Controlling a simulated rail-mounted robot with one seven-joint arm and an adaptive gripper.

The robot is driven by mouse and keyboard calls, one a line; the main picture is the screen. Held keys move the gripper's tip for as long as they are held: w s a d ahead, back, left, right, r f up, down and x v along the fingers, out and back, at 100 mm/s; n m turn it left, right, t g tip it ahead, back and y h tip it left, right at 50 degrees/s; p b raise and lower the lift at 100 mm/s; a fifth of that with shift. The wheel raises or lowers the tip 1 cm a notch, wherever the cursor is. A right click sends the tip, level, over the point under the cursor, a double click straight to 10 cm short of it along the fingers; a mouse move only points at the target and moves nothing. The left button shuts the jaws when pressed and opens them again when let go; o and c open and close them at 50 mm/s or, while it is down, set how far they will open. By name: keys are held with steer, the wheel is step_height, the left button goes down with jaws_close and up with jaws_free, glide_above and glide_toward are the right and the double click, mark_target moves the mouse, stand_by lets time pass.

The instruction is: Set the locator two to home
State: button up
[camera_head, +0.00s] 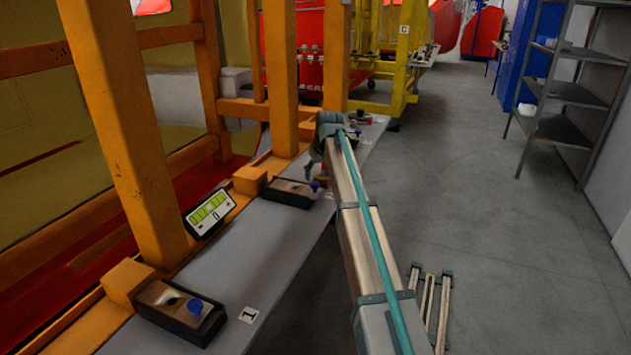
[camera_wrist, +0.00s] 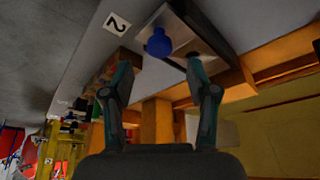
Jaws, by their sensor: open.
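Locator two (camera_head: 290,192) is a dark, flat box with a metal top on the grey shelf, second from the front. Its blue knob (camera_head: 315,186) is at the right end. In the wrist view the locator's metal top (camera_wrist: 180,27) is upper centre. The round blue knob (camera_wrist: 158,43) stands out from it, beside a white label reading 2 (camera_wrist: 117,24). My gripper (camera_wrist: 158,68) is open and empty, its two teal-edged fingers apart below the knob in that picture, not touching it. In the head view my arm hides part of the gripper near the locator.
Locator one (camera_head: 178,309), with its own blue knob, is nearest on the grey shelf (camera_head: 270,240). A display with green bars and a 0 (camera_head: 210,213) sits between the locators. Orange frame posts (camera_head: 130,130) rise at left.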

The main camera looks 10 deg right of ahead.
mark_target(315, 183)
steer(key=shift+p+x, duration=0.35)
steer(key=shift+x, duration=2.3)
steer(key=shift+c, duration=0.3)
jaws_close()
